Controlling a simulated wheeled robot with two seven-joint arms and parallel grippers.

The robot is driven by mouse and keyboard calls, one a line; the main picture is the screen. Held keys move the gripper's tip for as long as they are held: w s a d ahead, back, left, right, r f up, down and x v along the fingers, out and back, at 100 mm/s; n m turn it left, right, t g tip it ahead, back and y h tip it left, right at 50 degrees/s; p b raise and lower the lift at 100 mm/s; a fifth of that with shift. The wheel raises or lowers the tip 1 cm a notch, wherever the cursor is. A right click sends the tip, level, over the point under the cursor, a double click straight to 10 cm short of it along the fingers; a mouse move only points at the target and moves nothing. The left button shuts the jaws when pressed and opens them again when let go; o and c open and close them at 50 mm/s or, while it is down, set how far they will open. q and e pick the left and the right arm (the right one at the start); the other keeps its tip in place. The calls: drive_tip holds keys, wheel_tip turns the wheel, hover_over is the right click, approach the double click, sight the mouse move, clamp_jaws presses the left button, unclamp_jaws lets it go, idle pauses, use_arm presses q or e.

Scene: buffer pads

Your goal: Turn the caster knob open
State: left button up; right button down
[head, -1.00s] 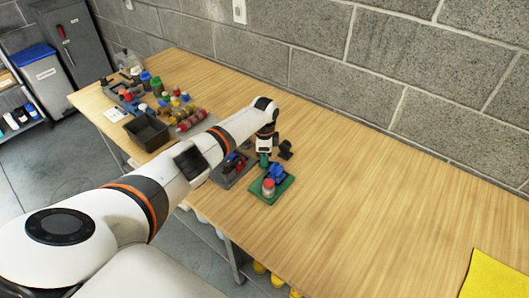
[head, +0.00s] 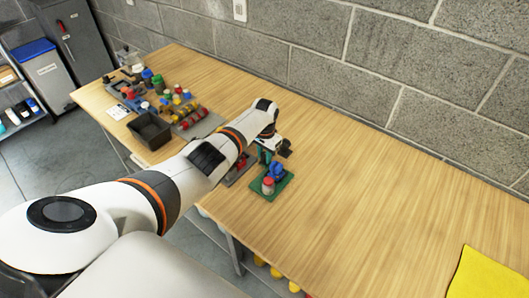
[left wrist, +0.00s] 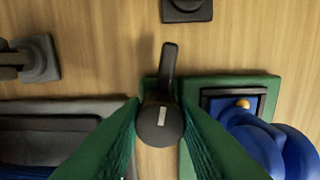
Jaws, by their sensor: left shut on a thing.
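My left gripper (head: 265,156) is at the far side of the green plate (head: 286,185), pointing down. In the left wrist view its green fingers (left wrist: 160,112) are shut on a dark round knob (left wrist: 161,126) with a pale mark and a straight lever pointing up the picture. A blue rounded part (left wrist: 250,140) with a small orange dot sits on the green plate (left wrist: 235,82), right of the fingers. It also shows in the head view (head: 277,171). The knob is hidden by the gripper in the head view. My right gripper is not in view.
A red-and-pale round part (head: 268,186) stands on the green plate. A dark bracket (head: 284,148) is right of the gripper, and a grey tray (head: 244,170) lies to its left. A black bin (head: 150,131) stands farther left.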

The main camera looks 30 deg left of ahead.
sight(264, 154)
use_arm(q)
drive_tip(key=shift+n, duration=1)
drive_tip(key=o, duration=1)
drive_tip(key=shift+r, duration=0.1)
drive_tip(key=shift+r+p, duration=0.35)
drive_tip(key=shift+p, duration=0.05)
wheel_tip(264, 154, up, 11)
